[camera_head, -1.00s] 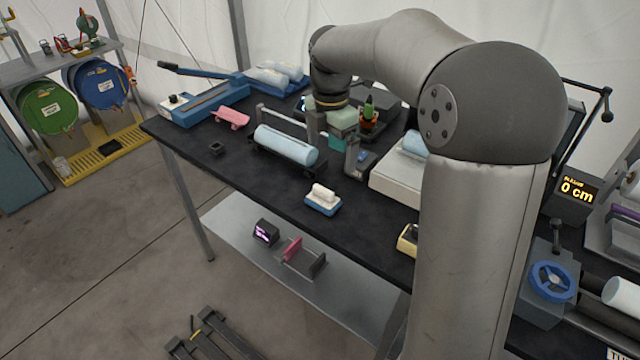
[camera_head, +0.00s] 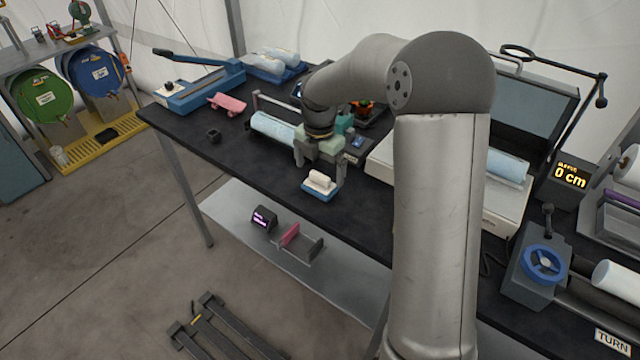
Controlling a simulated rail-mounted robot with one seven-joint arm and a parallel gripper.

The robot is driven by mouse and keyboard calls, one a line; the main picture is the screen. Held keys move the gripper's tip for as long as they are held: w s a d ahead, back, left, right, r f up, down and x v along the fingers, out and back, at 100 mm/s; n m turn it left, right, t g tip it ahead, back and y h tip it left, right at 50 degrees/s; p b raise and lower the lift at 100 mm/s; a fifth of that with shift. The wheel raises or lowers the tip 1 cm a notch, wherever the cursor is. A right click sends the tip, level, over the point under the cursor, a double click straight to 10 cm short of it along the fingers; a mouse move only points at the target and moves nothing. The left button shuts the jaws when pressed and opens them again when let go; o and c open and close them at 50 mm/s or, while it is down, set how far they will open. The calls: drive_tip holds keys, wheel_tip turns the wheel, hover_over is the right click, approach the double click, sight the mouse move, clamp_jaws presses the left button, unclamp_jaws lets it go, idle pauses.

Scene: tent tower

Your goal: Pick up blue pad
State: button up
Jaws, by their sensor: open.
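The blue pad (camera_head: 317,194) lies on the black tabletop near its front edge, with a white block-like grip (camera_head: 320,180) on top. My gripper (camera_head: 320,173) is right over it, pointing down, with its fingers apart on the left and right of the white grip. The gripper is open and empty. I cannot tell from this view whether a finger touches the pad or the grip.
A light-blue roll (camera_head: 272,131) lies behind and left of my gripper. A pink piece (camera_head: 228,104) and a small black block (camera_head: 214,136) lie further left. A white open-lidded machine (camera_head: 455,185) stands to the right. The tabletop (camera_head: 250,163) left of the pad is clear.

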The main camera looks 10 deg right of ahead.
sight(320, 175)
wheel_tip(320, 175, down, 5)
drive_tip(key=shift+w+d+p, duration=0.1)
drive_tip(key=shift+p, duration=0.35)
drive_tip(key=c, duration=1)
